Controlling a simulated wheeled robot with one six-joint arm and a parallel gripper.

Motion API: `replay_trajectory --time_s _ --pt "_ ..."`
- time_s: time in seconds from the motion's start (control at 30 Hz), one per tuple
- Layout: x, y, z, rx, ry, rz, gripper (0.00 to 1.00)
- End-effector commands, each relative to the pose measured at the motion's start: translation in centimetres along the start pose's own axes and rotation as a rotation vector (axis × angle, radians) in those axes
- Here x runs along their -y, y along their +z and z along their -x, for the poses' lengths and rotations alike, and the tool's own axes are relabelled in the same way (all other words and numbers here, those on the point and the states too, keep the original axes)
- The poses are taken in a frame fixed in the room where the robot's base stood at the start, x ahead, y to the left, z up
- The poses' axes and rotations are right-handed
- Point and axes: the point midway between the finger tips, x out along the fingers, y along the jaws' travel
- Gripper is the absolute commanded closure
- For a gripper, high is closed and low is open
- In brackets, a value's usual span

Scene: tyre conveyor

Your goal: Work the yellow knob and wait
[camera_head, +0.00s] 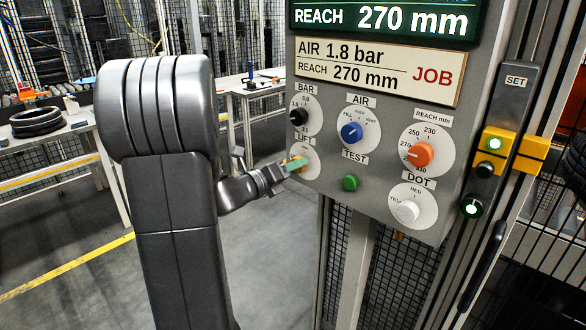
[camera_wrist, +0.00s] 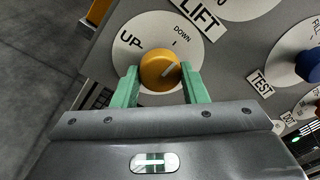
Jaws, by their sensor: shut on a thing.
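The yellow knob (camera_wrist: 160,70) sits on a white dial labelled LIFT, with UP and DOWN marks, in the wrist view. In the head view my gripper (camera_head: 296,165) reaches the LIFT dial (camera_head: 309,168) at the panel's lower left and hides most of the knob.
The grey panel (camera_head: 375,190) also carries a black BAR knob (camera_head: 298,116), a blue AIR knob (camera_head: 351,132), an orange REACH knob (camera_head: 421,154), a white DOT knob (camera_head: 407,211) and a green TEST button (camera_head: 350,183). The job card (camera_head: 375,72) reads AIR 1.8 bar, REACH 270 mm.

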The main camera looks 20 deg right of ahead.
Motion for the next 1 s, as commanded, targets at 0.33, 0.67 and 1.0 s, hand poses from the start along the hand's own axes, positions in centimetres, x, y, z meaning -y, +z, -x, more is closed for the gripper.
replay_trajectory --time_s 0.33,0.67,1.0 --pt "-0.02 -0.05 0.01 0.005 -0.005 0.071 0.83" --pt "0.02 -0.06 0.01 0.022 -0.021 0.325 0.83" --pt "0.14 -0.06 0.01 0.041 -0.041 0.648 0.83"
